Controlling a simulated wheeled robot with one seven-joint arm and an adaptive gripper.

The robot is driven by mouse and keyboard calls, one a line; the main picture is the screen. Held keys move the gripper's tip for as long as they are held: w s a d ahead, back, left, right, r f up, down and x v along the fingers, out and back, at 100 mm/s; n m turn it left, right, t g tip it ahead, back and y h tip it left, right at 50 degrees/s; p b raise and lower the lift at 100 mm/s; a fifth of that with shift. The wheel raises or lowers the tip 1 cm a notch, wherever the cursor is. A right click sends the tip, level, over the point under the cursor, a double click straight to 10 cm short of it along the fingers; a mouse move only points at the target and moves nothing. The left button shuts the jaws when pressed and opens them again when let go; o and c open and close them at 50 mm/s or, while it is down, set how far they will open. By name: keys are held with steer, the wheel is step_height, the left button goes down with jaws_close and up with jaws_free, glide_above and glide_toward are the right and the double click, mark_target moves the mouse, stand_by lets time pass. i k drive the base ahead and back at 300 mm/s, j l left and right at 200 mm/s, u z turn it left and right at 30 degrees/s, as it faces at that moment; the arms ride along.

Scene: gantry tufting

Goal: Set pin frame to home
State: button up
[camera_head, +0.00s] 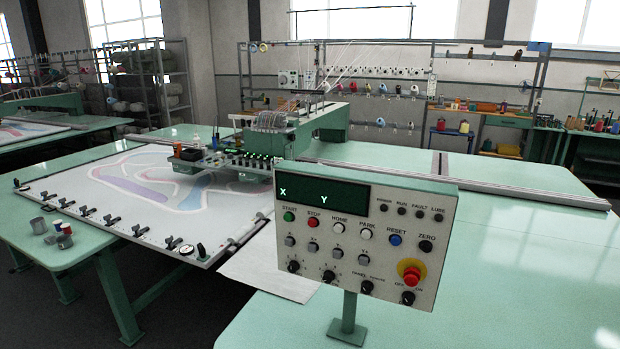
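The control panel (450,262) stands on a post in front of the machine. Its dark display (325,196) shows the letters X and Y with no digits that I can make out. The white HOME button (339,229) sits in the upper button row, between the red STOP button (313,223) and the white PARK button (367,235). The pin frame (112,229) lies on the green table with clamps along its edges and holds a white cloth with coloured shapes. The tufting head (270,143) is over the cloth's far right part. My gripper is not in view.
A red emergency button (411,273) on a yellow ring and an OFF/ON knob (408,298) are low on the panel's right. The lamps (402,211) look dark. The right tabletop (530,260) is clear.

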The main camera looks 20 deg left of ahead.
mark_target(216, 209)
steer(key=u, duration=2.25)
steer(key=i+u, duration=0.4)
steer(key=i, duration=0.3)
steer(key=i+j, duration=0.1)
steer(key=i, duration=4.2)
steer(key=i+z, duration=0.2)
steer(key=i, duration=0.5)
steer(key=i+j+z, duration=0.15)
steer(key=i, duration=0.55)
